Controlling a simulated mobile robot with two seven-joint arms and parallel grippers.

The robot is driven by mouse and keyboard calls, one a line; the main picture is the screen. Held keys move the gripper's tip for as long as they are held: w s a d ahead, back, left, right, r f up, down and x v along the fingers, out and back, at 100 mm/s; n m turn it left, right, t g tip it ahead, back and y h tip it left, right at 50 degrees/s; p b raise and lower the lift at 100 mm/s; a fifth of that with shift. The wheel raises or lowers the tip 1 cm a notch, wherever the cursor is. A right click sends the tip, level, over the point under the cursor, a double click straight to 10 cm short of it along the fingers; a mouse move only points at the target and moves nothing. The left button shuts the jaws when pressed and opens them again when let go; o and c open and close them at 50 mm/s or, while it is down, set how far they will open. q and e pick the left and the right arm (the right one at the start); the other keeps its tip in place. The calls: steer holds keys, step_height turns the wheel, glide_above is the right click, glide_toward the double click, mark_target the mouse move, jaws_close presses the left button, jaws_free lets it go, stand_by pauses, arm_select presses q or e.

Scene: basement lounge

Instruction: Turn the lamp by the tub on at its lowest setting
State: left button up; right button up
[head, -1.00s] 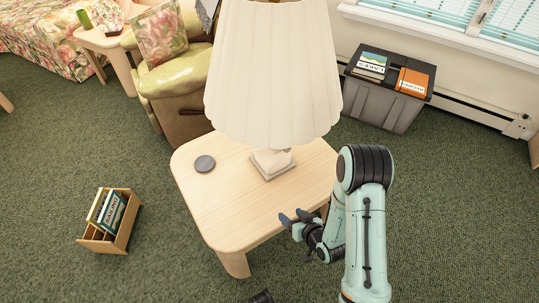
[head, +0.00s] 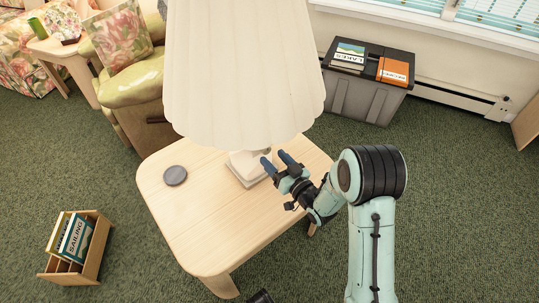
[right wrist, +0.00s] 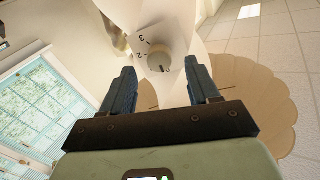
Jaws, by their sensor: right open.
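The lamp has a pleated cream shade (head: 245,75) and a pale square base (head: 246,170) on a light wood side table (head: 215,225). In the right wrist view a round cream knob (right wrist: 158,61) sits on the lamp's white body, with the numbers 2 and 3 printed beside it. Where the knob points is too small to tell. My right gripper (head: 275,160) is open and empty, low beside the lamp base under the shade's edge. In the right wrist view its fingers (right wrist: 163,85) stand either side of the knob's line, with the knob just beyond the tips.
The grey tub (head: 362,98) with books on its black lid stands by the wall behind. A dark grey disc (head: 175,175) lies on the table's left side. A wooden book box (head: 94,250) is on the carpet at left. A green armchair (head: 130,85) stands behind the table.

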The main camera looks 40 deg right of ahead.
arm_select(q)
steer(key=shift+s+f, duration=0.35)
arm_select(e)
steer(key=shift+w+d, duration=0.15)
steer(key=shift+w, duration=1.4)
steer(key=shift+c, duration=0.2)
steer(key=c, duration=1)
